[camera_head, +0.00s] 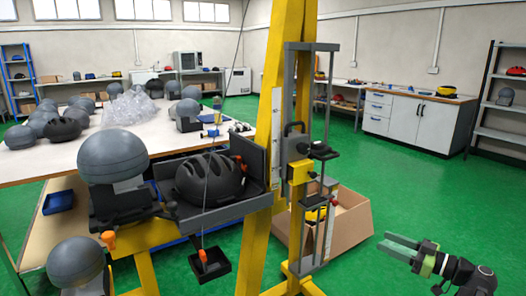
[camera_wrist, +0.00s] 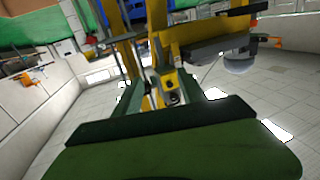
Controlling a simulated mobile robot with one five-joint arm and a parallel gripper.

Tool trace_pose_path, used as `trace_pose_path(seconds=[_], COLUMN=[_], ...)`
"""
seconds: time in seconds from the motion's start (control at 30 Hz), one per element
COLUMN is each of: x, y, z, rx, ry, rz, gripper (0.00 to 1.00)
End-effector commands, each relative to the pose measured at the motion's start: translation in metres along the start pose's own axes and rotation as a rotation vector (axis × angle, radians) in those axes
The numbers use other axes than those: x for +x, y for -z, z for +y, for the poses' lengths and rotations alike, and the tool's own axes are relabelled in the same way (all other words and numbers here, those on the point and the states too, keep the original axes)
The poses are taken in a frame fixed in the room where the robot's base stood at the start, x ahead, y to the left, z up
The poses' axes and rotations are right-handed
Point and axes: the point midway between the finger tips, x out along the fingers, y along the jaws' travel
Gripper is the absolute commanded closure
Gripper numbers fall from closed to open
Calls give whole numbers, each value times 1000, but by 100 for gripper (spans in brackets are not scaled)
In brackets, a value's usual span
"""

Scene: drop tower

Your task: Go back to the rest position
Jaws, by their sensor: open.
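My gripper (camera_head: 400,247) is at the lower right of the head view, right of the yellow drop tower (camera_head: 264,130). Its two green fingers point left and are apart, with nothing seen between them. In the wrist view my gripper (camera_wrist: 168,130) fills the lower middle as dark green fingers. That view looks upside down, and the tower's yellow frame (camera_wrist: 175,85) shows beyond the fingers.
A cardboard box (camera_head: 345,225) stands behind the tower on the green floor. A black helmet (camera_head: 209,178) sits in a grey tray on the tower's left, beside a grey headform (camera_head: 113,157). A white table (camera_head: 50,160) stands behind these. Open floor (camera_head: 430,190) surrounds my gripper.

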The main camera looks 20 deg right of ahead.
Motion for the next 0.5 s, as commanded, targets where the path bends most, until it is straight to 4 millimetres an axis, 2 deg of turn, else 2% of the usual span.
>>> trace_pose_path(seconds=[0.03, 0.07, 0.17, 0.2, 0.27, 0.3, 0.37, 0.4, 0.5], x=[26, 41, 105, 133, 175, 202, 238, 260, 302], y=[26, 34, 65, 77, 93, 102, 114, 121, 133], z=[-10, -16, -48, -66, -97, -120, -157, -184, -253], rx=[0, 1, 1, -1, -1, 4, 18, 30, 62], ry=[46, 74, 191, 247, 333, 389, 472, 525, 633], rz=[-4, -9, -48, -76, -128, -172, -251, -314, -501], gripper=[52, 52, 52, 52, 52, 52, 52, 52, 52])
